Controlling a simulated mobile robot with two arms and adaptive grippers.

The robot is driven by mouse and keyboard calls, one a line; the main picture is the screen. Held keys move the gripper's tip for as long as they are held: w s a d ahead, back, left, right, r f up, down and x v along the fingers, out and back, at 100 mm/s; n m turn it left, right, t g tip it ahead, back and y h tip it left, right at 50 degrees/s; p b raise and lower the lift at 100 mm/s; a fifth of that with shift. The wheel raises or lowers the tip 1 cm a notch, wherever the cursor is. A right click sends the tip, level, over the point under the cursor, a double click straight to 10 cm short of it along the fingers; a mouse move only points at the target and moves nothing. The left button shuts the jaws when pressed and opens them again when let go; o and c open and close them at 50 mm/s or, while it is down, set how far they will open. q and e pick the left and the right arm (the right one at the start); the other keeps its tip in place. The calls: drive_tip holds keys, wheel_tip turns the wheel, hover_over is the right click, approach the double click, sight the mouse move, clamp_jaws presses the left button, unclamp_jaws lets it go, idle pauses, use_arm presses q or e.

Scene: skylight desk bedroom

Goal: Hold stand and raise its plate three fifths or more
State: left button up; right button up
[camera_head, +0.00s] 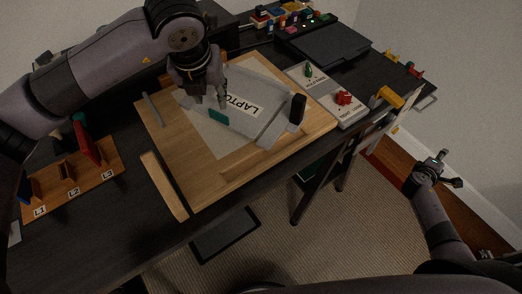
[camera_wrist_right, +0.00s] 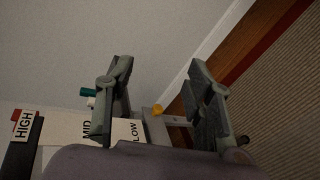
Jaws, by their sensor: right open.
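The laptop stand lies on a wooden board (camera_head: 150,110) on the dark desk. Its grey plate (camera_head: 258,85) carries a label reading "LAPTO", the rest cut off. A teal tab (camera_head: 219,117) is at its near left and a black upright piece (camera_head: 298,109) at its right. My left gripper (camera_head: 209,101) points down over the stand's left part, close to the teal tab. I cannot tell whether it touches or grips anything. My right gripper (camera_head: 437,164) is open and empty, off the desk's right side; its spread fingers also show in the right wrist view (camera_wrist_right: 158,105).
A white panel with green and red knobs (camera_head: 343,97) stands right of the board. A yellow handle (camera_head: 389,97) sticks out at the desk's right edge, above a pale strip; the right wrist view shows HIGH, MID and LOW labels (camera_wrist_right: 88,130). A wooden rack (camera_head: 70,185) is at left.

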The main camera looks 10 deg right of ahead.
drive_tip(key=w+d+r+n+t+h, duration=0.1)
drive_tip(key=w+r+h, duration=0.2)
drive_tip(key=r, duration=0.7)
drive_tip(key=w+d+r+t+h, duration=0.1)
drive_tip(key=w+d+r+h, duration=0.1)
drive_tip(key=r, duration=0.8)
drive_tip(key=w+a+r+n+t+h, duration=0.1)
drive_tip(key=w+a+r+n+h, duration=0.15)
drive_tip(key=a+r, duration=0.45)
drive_tip(key=a+r+n+t+h, duration=0.1)
drive_tip(key=a+r+n+t, duration=0.2)
drive_tip(key=a, duration=1.2)
drive_tip(key=n+t+y, duration=0.1)
drive_tip(key=n+y, duration=0.8)
drive_tip(key=n, duration=0.3)
approach(296, 106)
drive_tip(key=shift+n, duration=0.25)
drive_tip(key=x, duration=1.1)
drive_tip(key=shift+w+d, duration=0.2)
clamp_jaws()
